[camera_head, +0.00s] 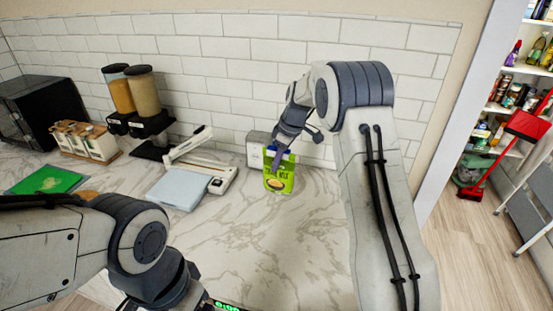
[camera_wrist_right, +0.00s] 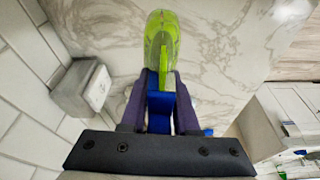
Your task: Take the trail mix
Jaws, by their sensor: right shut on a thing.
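The trail mix (camera_head: 279,174) is a bright green bag with a label and a blue top. It stands upright at the marble counter, near the white tiled wall; I cannot tell whether its base touches the counter. My right gripper (camera_head: 277,153) comes down from above and is shut on the top of the bag. In the right wrist view the green bag (camera_wrist_right: 161,42) sticks out from between the fingers of the right gripper (camera_wrist_right: 160,95), with its blue part between them. My left arm is at the lower left of the head view, and its fingers are out of sight.
A grey-white box (camera_head: 257,149) stands by the wall just behind the bag. A white slicer (camera_head: 195,177), cereal dispensers (camera_head: 143,95), a wooden caddy (camera_head: 86,140) and a green board (camera_head: 46,180) lie to the left. The counter (camera_head: 290,240) in front is clear.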

